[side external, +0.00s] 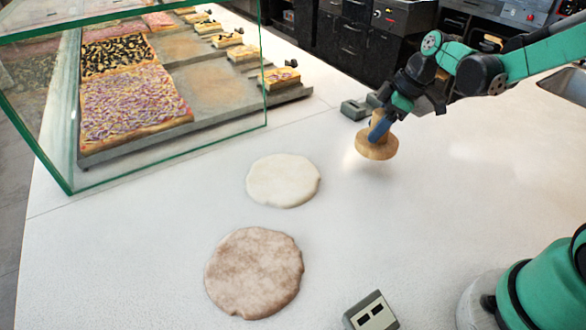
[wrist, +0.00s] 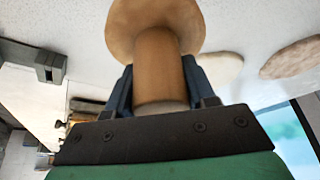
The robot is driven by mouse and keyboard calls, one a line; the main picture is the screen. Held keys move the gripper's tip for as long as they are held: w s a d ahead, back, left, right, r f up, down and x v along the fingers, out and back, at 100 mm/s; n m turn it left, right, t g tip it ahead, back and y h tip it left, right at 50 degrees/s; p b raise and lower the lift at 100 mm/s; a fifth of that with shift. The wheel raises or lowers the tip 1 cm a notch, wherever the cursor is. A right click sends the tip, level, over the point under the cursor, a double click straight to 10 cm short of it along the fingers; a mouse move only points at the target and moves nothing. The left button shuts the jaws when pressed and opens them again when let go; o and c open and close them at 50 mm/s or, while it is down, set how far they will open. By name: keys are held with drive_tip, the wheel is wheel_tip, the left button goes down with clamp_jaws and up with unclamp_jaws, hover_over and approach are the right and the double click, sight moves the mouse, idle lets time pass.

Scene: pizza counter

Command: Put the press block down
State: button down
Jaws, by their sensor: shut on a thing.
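The press block is a wooden piece with a round disc base (side external: 377,148) and an upright handle. My gripper (side external: 380,127) is shut on its handle with blue fingers. The disc hangs at the lower end, apparently a little above the white counter, slightly tilted; the exact gap is hard to tell. In the wrist view the handle (wrist: 157,70) sits between the two fingers (wrist: 158,88), and the disc is at the top of the picture. The upper end of the handle is partly hidden by the gripper in the side view.
A pale dough round (side external: 283,181) and a browner one (side external: 254,273) lie on the counter (side external: 400,230) to the left. A grey holder (side external: 355,109) stands just behind the block, another grey block (side external: 371,312) at the front. A glass case (side external: 165,148) holds pizzas at left.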

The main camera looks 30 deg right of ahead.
drive_tip(key=shift+f, duration=2.1)
drive_tip(key=shift+f, duration=0.1)
drive_tip(key=shift+c, duration=1.5)
unclamp_jaws()
drive_tip(key=v, duration=1.2)
drive_tip(key=s+a+m+t+h, duration=0.3)
drive_tip(key=s+a+m, duration=0.3)
drive_tip(key=a+m, duration=0.3)
drive_tip(key=shift+s+a+t, duration=0.2)
drive_tip(key=shift+a+t, duration=0.25)
drive_tip(key=shift+t, duration=0.05)
drive_tip(key=shift+f, duration=0.15)
